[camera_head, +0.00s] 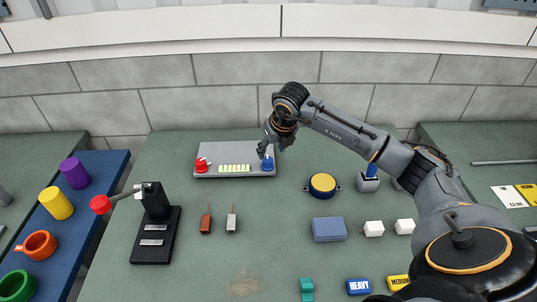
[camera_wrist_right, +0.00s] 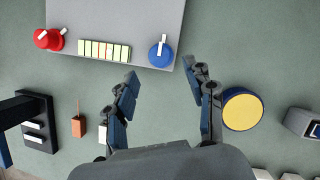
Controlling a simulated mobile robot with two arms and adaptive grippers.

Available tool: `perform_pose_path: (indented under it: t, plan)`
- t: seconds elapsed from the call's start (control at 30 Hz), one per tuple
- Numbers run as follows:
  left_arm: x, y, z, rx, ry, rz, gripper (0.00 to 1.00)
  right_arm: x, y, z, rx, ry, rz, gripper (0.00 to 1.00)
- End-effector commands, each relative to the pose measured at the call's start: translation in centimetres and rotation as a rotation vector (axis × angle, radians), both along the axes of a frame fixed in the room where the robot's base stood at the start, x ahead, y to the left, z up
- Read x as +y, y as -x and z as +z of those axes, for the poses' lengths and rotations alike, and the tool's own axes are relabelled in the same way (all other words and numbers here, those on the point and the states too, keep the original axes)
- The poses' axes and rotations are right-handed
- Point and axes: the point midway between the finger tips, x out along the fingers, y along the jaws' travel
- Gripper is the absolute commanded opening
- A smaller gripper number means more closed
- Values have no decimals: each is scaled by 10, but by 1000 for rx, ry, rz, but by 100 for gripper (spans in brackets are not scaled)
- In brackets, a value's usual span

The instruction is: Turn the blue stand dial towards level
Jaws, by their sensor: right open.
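The blue dial (camera_head: 267,163) sits at the right end of the grey stand (camera_head: 222,150). In the wrist view the blue dial (camera_wrist_right: 160,56) carries a white pointer bar, nearly upright and leaning slightly right. My right gripper (camera_head: 269,146) is above the dial. In the wrist view my right gripper (camera_wrist_right: 160,74) is open and empty, its fingertips apart on either side just below the dial and not closed on it. A pale segmented level strip (camera_wrist_right: 104,50) lies left of the blue dial. A red dial (camera_wrist_right: 47,39) sits at the stand's left end. My left gripper is not seen.
A yellow-topped round object (camera_head: 322,185) lies right of the stand. A black-based lever device (camera_head: 154,230) stands at left. Two small blocks, red-brown (camera_head: 206,222) and grey (camera_head: 231,221), lie in front. A blue box (camera_head: 329,229) and white cubes (camera_head: 374,228) are nearer right.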

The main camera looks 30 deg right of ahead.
Motion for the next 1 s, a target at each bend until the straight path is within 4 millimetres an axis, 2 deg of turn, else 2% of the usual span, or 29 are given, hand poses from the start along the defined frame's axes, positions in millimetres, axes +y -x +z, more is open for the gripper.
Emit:
perform_pose_path:
  t: [0.1,0.3,0.5,0.73,1.0]
  plan:
    - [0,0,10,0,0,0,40,0,-9,-21,4,-3,0,54]
    - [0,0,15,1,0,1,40,-1,-19,-47,3,-3,0,54]
    - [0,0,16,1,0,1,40,-2,-23,-57,1,0,2,54]
    - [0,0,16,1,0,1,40,-2,-23,-57,0,0,2,54]
    - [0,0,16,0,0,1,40,-2,-23,-57,0,-1,2,0]
